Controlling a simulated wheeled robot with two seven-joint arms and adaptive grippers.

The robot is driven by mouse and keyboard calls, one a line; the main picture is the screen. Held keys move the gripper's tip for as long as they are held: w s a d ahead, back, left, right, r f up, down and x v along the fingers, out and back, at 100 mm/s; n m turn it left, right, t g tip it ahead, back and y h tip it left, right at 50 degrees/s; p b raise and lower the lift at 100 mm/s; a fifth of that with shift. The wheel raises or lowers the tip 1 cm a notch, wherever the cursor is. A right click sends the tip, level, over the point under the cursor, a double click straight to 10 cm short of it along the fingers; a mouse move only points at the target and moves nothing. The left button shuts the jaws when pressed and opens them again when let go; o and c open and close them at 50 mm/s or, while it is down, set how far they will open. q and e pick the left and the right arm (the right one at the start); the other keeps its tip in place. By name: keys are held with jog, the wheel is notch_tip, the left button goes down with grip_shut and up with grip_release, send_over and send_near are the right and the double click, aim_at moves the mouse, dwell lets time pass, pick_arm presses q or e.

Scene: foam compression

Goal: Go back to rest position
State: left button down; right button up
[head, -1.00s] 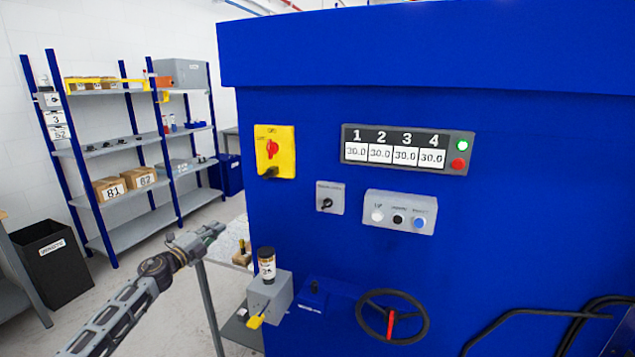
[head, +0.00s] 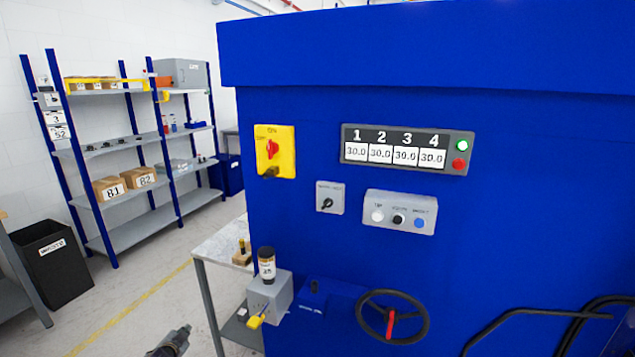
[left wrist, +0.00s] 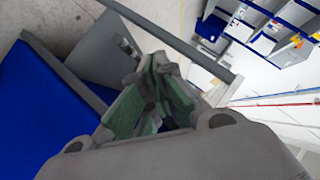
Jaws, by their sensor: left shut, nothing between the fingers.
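My left gripper (head: 175,341) shows only in part at the bottom edge of the head view, low in front of the floor and clear of the blue machine (head: 540,200). In the left wrist view the fingers of my left gripper (left wrist: 160,62) are shut with nothing held between them. The rest of my left arm is out of the head view. My right gripper is in neither view.
A small table (head: 215,249) stands left of the machine. A grey box with a black-capped bottle (head: 267,264) and a handwheel (head: 392,316) stick out from the machine. A blue shelf rack (head: 140,225) and black bin (head: 50,262) stand left; floor between is clear.

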pick_arm(q)
jog(key=s+d+f+n+g+h, duration=0.1)
jog(key=s+d+f+n+g, duration=0.2)
jog(key=s+f, duration=1.1)
jog(key=s+d+f+n+g, duration=0.1)
jog(key=s+d+f+g, duration=0.3)
jog(key=s+f, duration=0.9)
jog(key=s+d+f+g, duration=0.1)
jog(key=s+d+f, duration=0.3)
jog(key=s, duration=0.8)
jog(key=s+d+f+g+h, duration=0.1)
jog(key=s+d+f, duration=0.2)
jog(key=s, duration=1)
jog(key=s+d+f+g, duration=0.1)
jog(key=s+d+f, duration=0.3)
jog(key=s, duration=0.9)
jog(key=d, duration=0.3)
jog(key=shift+f+n+g, duration=0.3)
jog(key=shift+g, duration=0.1)
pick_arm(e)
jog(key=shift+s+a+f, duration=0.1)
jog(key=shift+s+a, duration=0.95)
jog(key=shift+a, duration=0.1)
pick_arm(q)
jog(key=shift+d, duration=0.1)
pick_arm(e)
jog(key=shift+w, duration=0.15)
